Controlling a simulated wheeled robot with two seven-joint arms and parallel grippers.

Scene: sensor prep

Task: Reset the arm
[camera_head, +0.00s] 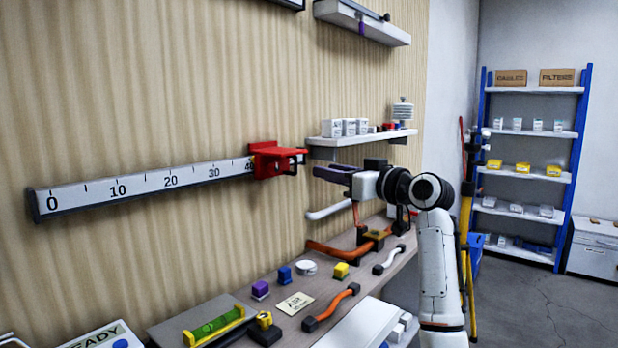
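My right arm (437,265) rises from the bottom right and bends left at its dark wrist. My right gripper (327,173) points left, a little to the right of the red slider and above the bench. Its dark fingers overlap in this view, so I cannot tell whether they are apart. I see nothing clearly held. The red slider (272,155) sits on the white ruler rail (140,185) near the 40 mark, apart from the gripper. My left gripper is not in view.
The bench (225,302) carries a green level (213,325), a yellow tape measure (264,321), an AIR card (295,303) and orange and white hoses. A wall shelf (362,138) with small boxes is close above the gripper. Blue racking (585,125) stands right; the floor there is open.

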